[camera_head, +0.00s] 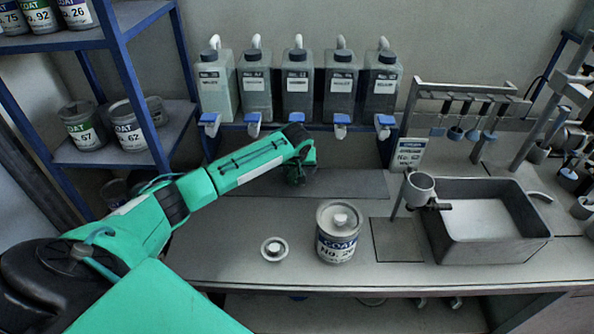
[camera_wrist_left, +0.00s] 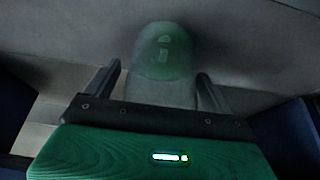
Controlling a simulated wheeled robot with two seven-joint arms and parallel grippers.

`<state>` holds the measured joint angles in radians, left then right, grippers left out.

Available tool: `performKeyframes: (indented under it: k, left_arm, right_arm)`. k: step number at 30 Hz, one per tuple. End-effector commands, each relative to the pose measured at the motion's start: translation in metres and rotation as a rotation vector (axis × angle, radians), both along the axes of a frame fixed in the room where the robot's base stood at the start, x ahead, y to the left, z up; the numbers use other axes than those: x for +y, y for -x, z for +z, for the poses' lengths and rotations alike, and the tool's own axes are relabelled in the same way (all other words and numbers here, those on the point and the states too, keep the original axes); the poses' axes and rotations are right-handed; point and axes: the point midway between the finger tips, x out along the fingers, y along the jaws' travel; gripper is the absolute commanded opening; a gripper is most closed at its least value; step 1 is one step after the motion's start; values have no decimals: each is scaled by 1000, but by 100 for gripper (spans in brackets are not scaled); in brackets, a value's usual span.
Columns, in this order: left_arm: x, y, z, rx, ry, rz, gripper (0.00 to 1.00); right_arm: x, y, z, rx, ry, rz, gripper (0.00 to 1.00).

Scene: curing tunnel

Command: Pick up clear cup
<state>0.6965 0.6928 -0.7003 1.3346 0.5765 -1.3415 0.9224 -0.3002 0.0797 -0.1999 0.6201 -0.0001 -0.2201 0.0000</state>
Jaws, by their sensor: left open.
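A clear, see-through cup (camera_wrist_left: 165,55) with a greenish tint and rounded end stands between the two fingers of my left gripper in the left wrist view. My left gripper (camera_head: 298,178) reaches over the back of the bench, in front of the row of bottles. Its fingers (camera_wrist_left: 159,72) are apart, one on each side of the cup. I see gaps beside the cup and cannot tell whether either finger touches it. In the head view the cup is not distinguishable at the dark gripper. My right gripper is not in view.
Several dispenser bottles (camera_head: 297,85) with blue taps line the back. A lidded tin (camera_head: 337,235) and a small round lid-like piece (camera_head: 274,249) stand in front of my left forearm. A grey basin (camera_head: 540,240) is at right, a blue-framed shelf (camera_head: 130,160) with tins at left.

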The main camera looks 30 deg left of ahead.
Motion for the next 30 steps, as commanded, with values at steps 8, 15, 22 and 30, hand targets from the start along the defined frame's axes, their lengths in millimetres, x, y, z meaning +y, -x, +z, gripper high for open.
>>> performKeyframes:
  k: [8,15,22,30]
  left_arm:
    - [0,-1,-3,-1,0,0,86]
    - [1,-1,-3,-1,0,0,43]
    - [1,-1,-2,-1,0,0,31]
    - [-1,1,0,-3,1,-1,31]
  right_arm:
    - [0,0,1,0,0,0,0]
    - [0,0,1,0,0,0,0]
    - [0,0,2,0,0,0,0]
    - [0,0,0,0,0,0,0]
